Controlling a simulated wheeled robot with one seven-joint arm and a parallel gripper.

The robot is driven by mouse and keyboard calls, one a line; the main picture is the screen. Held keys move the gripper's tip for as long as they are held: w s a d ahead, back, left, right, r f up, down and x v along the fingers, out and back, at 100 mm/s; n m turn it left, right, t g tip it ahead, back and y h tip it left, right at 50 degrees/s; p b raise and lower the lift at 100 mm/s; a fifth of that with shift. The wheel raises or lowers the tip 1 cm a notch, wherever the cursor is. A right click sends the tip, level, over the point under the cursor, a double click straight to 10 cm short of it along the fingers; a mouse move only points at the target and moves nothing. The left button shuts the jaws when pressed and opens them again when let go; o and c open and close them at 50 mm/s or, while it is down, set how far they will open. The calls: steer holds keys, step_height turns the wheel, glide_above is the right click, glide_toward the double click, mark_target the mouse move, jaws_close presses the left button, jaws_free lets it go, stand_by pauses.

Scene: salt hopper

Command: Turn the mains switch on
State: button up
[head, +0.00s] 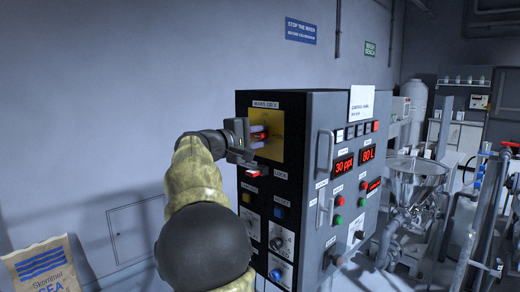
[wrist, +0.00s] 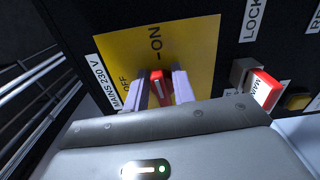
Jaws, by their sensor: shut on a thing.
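The mains switch has a yellow plate (head: 276,122) at the upper left of the dark control cabinet's side face. The plate (wrist: 198,42) bears ON and OFF marks in the wrist view. The red switch handle (wrist: 157,75) is between my fingers, its visible end close below the ON mark. The rest of the handle is hidden by my fingers and gripper body, so its full angle is hard to tell. My gripper (wrist: 164,84) is shut on the red handle. In the head view, my gripper (head: 260,137) reaches the plate from the left.
A red block marked MAIN (wrist: 266,88) sits beside the plate near the LOCK label. Yellow (head: 246,197) and blue (head: 279,212) buttons are lower on the same face. The cabinet front has a handle (head: 324,155) and lit displays (head: 344,164). The wall side at left is open.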

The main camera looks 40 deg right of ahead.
steer(key=shift+w+a+f+m+b, duration=0.1)
steer(key=shift+f+m+b, duration=0.05)
steer(key=shift+m+b, duration=0.35)
steer(key=o, duration=0.7)
steer(key=shift+w, duration=0.1)
steer(key=s+a+b, duration=0.1)
steer(key=a+b, duration=0.1)
steer(key=a, duration=1.5)
steer(key=shift+s+a, duration=0.15)
steer(key=shift+s, duration=0.1)
